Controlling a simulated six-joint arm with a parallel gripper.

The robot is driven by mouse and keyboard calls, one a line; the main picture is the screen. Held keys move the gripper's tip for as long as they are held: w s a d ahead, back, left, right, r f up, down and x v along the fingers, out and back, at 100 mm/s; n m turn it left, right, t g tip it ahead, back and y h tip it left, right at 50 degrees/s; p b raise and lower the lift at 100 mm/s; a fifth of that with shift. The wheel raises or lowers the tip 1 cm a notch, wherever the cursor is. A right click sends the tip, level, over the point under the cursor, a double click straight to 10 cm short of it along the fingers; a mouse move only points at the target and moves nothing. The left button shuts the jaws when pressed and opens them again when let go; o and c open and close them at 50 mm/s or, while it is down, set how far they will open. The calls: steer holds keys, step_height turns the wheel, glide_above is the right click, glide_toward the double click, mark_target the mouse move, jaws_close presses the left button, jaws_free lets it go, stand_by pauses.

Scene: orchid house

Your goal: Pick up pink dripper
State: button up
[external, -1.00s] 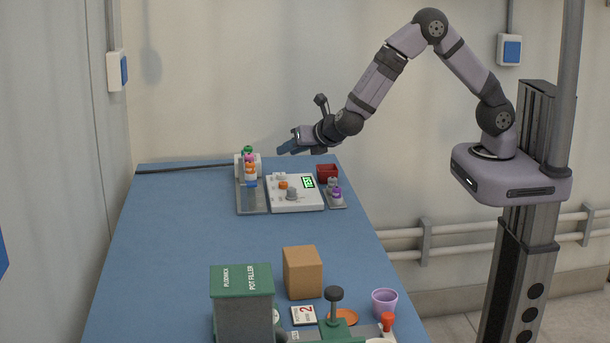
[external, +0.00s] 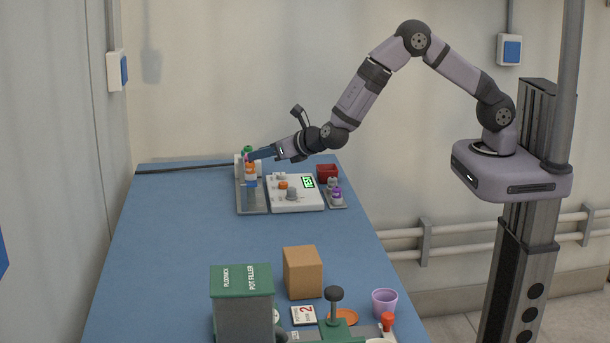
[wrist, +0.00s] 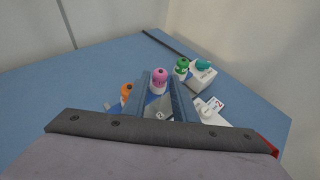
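The pink dripper (wrist: 160,78) is a white bottle with a pink top, standing upright in the wrist view. My gripper (wrist: 158,88) is open, its two blue fingers to the left and right of the dripper with gaps visible. Whether either finger touches it cannot be told. In the external view my gripper (external: 258,155) reaches left at the row of drippers, and its fingers mostly hide the pink one.
An orange-topped dripper (wrist: 126,91) stands left of the fingers and a green-topped one (wrist: 182,66) beyond on the right. A white device with a green display (external: 296,194) and a red box (external: 327,171) lie nearby. The table's middle is clear.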

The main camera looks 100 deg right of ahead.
steer(key=shift+p+x, duration=1.05)
steer(key=shift+x, duration=1.8)
jaws_close()
